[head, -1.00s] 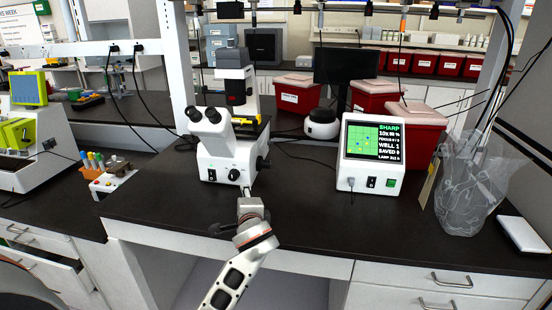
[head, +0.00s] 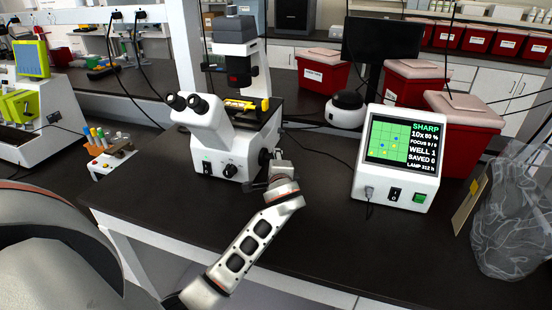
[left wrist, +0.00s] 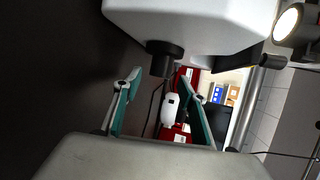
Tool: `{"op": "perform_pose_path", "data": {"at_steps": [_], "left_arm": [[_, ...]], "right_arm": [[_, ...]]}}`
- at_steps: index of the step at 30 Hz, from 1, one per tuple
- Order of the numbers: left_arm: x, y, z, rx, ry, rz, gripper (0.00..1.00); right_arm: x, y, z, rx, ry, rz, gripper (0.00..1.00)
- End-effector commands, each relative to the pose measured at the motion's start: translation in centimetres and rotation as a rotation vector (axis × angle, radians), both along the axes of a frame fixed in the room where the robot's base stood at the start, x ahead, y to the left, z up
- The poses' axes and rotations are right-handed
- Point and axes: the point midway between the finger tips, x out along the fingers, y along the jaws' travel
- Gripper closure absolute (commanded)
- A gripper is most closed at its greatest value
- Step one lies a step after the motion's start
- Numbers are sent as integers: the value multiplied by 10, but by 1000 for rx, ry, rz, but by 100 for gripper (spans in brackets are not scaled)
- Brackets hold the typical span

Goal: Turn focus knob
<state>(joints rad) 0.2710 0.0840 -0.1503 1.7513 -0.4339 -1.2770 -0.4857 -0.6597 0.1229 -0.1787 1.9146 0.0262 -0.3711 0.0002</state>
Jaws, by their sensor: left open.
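The white microscope (head: 205,125) stands on the dark bench. A black focus knob (head: 264,157) sticks out of the right side of its base, and another dark knob (head: 229,171) is on its front. My left gripper (head: 279,168) is at the right side of the base, close to the side knob. In the left wrist view, a black knob (left wrist: 163,58) hangs from the white body (left wrist: 190,22). The open teal-padded fingers (left wrist: 159,82) point toward it, their tips on either side and slightly short of it. I cannot see contact. My right gripper is out of view.
A display box (head: 397,155) reading SHARP, 10x, WELL 1 stands right of my arm. A tube rack (head: 108,160) is left.

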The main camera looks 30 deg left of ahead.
Motion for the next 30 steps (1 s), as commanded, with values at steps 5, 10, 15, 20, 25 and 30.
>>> {"op": "perform_pose_path", "data": {"at_steps": [5,10,15,20,25,30], "left_arm": [[20,15,-7,0,1,0,59],[28,22,-11,0,0,0,59],[30,23,-12,-2,0,-1,59],[30,23,-12,-1,0,0,69],[29,23,-12,-1,0,0,98],[30,23,-10,-10,26,5,98]], "right_arm": [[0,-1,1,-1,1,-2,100],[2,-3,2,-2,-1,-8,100],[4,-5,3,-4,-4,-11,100],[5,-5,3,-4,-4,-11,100],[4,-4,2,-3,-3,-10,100],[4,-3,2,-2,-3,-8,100]]}}
